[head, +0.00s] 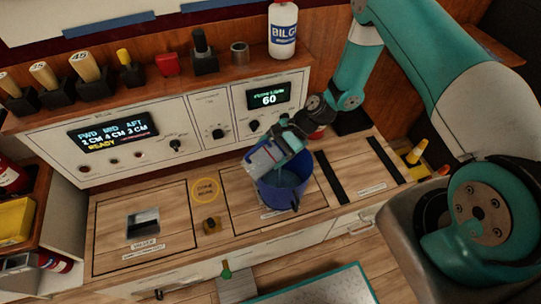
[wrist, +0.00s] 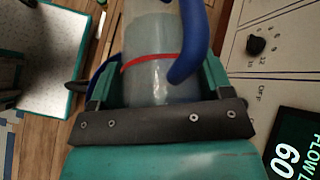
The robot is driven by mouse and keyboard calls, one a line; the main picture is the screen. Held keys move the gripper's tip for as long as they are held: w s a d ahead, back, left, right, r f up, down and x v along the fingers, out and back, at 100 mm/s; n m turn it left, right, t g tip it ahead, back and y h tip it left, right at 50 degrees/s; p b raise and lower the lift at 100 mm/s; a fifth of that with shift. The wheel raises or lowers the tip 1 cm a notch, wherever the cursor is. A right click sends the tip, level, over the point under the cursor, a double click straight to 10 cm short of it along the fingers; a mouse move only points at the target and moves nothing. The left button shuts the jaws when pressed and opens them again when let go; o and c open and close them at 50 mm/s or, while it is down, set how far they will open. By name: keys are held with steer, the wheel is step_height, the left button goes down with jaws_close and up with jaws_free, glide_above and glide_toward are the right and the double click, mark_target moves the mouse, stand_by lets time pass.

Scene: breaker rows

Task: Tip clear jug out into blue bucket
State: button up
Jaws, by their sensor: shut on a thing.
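The clear jug (head: 265,158) is tilted over the blue bucket (head: 285,188) on the counter. In the wrist view the jug (wrist: 150,80) fills the space between my fingers, with a red line around it and a blue handle (wrist: 190,50). My gripper (head: 290,141) is shut on the jug, above the bucket's rim. Something bluish-grey shows inside the bucket; I cannot tell how much liquid is in it or in the jug. A bit of the bucket's blue rim shows at the left of the jug in the wrist view.
A control panel with a display reading 60 (head: 269,98) stands close behind the jug. A white bottle (head: 284,30) and several handled tools stand on the shelf above.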

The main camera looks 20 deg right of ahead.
steer(key=shift+w+d+f+g+y+b, duration=0.15)
steer(key=shift+f+y+b, duration=0.4)
steer(key=shift+b, duration=0.5)
steer(key=shift+s+d+f+g+y+b, duration=0.1)
steer(key=shift+d+f+y+b, duration=0.2)
steer(key=shift+y+b, duration=0.55)
steer(key=shift+w+d+f+g+y+b, duration=0.15)
steer(key=shift+f+y+b, duration=0.3)
steer(key=shift+b, duration=0.75)
steer(key=shift+f+y+b, duration=0.1)
steer(key=shift+y+b, duration=0.15)
steer(key=shift+b, duration=0.35)
steer(key=shift+b, duration=0.3)
